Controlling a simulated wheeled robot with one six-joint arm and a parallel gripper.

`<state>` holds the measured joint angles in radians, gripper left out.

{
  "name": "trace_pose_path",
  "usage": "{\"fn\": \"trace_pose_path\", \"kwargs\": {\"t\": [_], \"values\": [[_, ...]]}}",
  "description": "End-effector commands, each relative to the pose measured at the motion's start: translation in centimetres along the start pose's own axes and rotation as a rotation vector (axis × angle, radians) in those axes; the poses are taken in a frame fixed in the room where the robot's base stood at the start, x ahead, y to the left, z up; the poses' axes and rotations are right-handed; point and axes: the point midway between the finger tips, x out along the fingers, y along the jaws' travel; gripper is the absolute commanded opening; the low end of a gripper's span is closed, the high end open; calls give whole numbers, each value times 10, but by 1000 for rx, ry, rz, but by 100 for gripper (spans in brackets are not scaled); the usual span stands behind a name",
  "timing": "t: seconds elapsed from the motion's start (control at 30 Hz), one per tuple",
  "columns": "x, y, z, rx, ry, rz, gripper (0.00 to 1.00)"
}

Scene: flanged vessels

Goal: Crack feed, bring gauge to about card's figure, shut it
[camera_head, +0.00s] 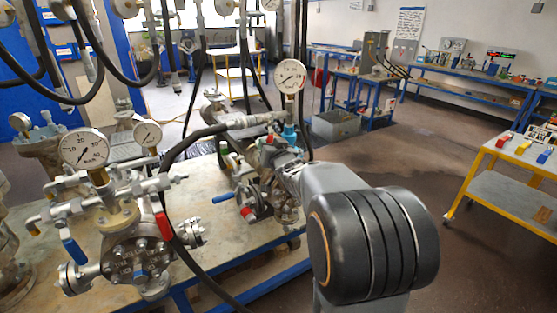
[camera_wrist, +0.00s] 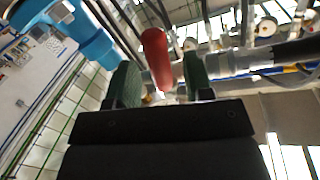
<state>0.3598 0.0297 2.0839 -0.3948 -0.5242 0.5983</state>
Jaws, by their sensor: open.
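In the wrist view a red lever handle (camera_wrist: 156,58) stands between the two green finger pads of my gripper (camera_wrist: 160,66). The jaws are open, with gaps showing on both sides of the handle. In the head view my arm hides most of the gripper, beside the middle flanged vessel (camera_head: 284,213). A round white gauge (camera_head: 290,76) stands upright on top of that vessel's pipework, above a light blue fitting (camera_head: 290,134). Its needle shows, but the reading is too small to tell. I cannot make out a card with a figure.
Another vessel (camera_head: 135,255) with a larger gauge (camera_head: 84,148) and red and blue levers stands at the left on the same bench (camera_head: 215,258). Black hoses hang around both. A yellow trolley (camera_head: 513,154) stands at the right. The floor between is clear.

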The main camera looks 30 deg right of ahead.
Motion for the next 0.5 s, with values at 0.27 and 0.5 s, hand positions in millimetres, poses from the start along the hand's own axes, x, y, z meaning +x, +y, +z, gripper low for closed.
{"fn": "trace_pose_path", "kwargs": {"t": [0.27, 0.5], "values": [[-58, 0, -1, -1, 4, 0, 47], [-90, 0, -1, 0, 3, 0, 47]]}}
